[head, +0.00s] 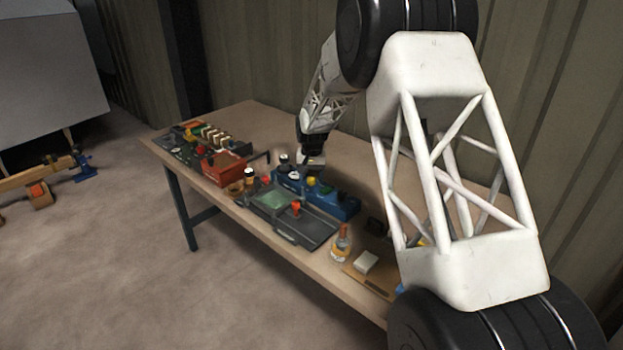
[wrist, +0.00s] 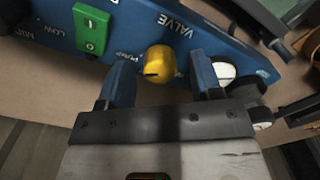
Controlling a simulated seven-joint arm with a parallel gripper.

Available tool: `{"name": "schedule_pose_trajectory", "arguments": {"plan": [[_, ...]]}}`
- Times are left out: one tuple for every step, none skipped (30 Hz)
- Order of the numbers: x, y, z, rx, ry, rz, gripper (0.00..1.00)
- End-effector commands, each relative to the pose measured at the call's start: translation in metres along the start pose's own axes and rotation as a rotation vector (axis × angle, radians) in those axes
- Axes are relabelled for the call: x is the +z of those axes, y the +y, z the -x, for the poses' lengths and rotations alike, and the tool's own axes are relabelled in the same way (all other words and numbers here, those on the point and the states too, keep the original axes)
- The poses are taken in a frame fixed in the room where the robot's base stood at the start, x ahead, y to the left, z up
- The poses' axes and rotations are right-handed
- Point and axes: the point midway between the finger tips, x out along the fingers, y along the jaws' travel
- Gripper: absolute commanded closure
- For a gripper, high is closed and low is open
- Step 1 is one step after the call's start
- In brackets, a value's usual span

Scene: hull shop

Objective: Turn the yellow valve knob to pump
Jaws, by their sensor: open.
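The yellow valve knob (wrist: 160,62) sits on the blue panel (wrist: 45,48), under the word VALVE in the wrist view, with PUMP printed just left of it. A short dark mark shows low on the knob's left side; I cannot tell for sure which position it points to. My gripper (wrist: 160,72) is open, with one finger on each side of the knob and visible gaps between. In the head view, my gripper (head: 311,163) is over the blue panel (head: 343,207), close to the yellow knob (head: 310,181).
A green rocker switch (wrist: 90,28) is left of the knob. A white round knob (wrist: 223,72) is close beside the right finger. In the head view, a grey tray (head: 318,228), a red box (head: 222,168) and a bottle (head: 341,243) stand nearby on the table (head: 255,115).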

Motion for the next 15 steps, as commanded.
{"name": "schedule_pose_trajectory", "arguments": {"plan": [[0.0,0.0,0.006,0.0,0.001,0.0,0.41],[0.0,0.0,0.009,0.0,0.002,0.0,0.41],[0.0,0.0,0.013,-0.001,0.002,0.0,0.41],[0.0,0.0,0.017,-0.001,0.003,0.0,0.41],[0.0,0.0,0.021,-0.001,0.003,0.0,0.41],[0.0,0.0,0.026,-0.001,0.002,0.0,0.41],[0.0,0.0,0.029,-0.001,0.002,0.0,0.41],[0.0,0.0,0.033,0.0,0.001,0.0,0.41],[0.0,0.0,0.038,-0.001,0.002,0.0,0.41],[0.0,0.0,0.042,-0.001,0.002,0.0,0.41],[0.0,0.0,0.046,-0.001,0.002,0.0,0.41],[0.0,0.0,0.051,-0.001,0.002,0.0,0.41],[0.0,0.0,0.054,0.0,0.001,0.0,0.41],[0.0,0.0,0.057,0.0,0.001,0.0,0.41],[0.0,0.0,0.06,0.0,0.001,0.0,0.41]]}}
